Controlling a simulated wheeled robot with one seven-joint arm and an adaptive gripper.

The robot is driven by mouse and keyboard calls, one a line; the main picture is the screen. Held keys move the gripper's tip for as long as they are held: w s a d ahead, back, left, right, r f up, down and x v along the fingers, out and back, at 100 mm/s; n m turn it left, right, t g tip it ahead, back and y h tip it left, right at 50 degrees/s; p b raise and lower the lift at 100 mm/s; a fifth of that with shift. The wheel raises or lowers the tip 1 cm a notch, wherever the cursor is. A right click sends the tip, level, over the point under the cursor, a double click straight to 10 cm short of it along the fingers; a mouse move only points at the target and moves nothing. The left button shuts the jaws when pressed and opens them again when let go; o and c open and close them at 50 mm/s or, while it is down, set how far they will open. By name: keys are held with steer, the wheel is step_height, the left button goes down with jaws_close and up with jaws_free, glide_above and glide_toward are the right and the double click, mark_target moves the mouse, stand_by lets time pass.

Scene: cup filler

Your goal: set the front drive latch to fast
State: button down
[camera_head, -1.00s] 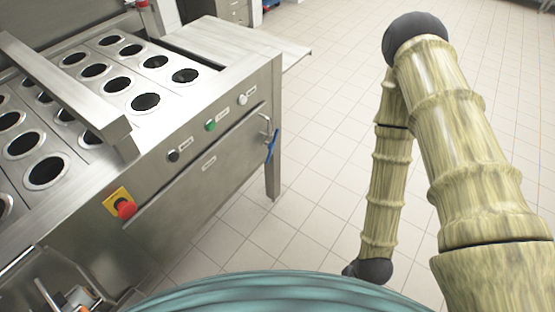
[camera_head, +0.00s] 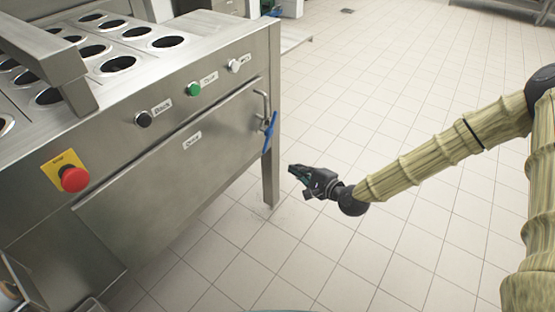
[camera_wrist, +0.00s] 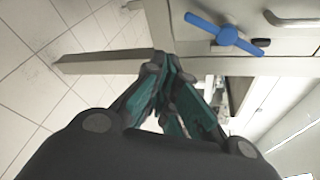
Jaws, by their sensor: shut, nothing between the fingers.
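A blue latch handle (camera_head: 270,131) sits at the right end of the machine's front panel, below a metal bar handle. In the head view it stands steeply, its top leaning a little right. It also shows in the wrist view as a blue bar with a round hub (camera_wrist: 228,36), ahead of the fingers and to their right. My gripper (camera_head: 293,171) is shut and empty. It is to the right of the machine's front leg, apart from the latch and lower in the picture. In the wrist view the fingertips (camera_wrist: 165,60) meet near the middle.
The steel cup filler (camera_head: 170,165) carries a red stop button (camera_head: 73,179), a black button (camera_head: 143,118), a green button (camera_head: 194,89) and a white button (camera_head: 234,66). Its front leg (camera_head: 270,180) stands near my gripper. The tiled floor (camera_head: 380,110) to the right is clear.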

steer(key=w+r, duration=0.1)
steer(key=w+d+r+m+t, duration=0.1)
steer(key=w, duration=0.1)
steer(key=shift+d+b, duration=0.1)
steer(key=shift+b, duration=0.25)
steer(key=shift+w, duration=0.15)
steer(key=w+a+b, duration=0.2)
steer(key=w+a, duration=0.2)
steer(key=a, duration=0.4)
steer(key=shift+w+r, duration=0.2)
steer(key=shift+w, duration=0.2)
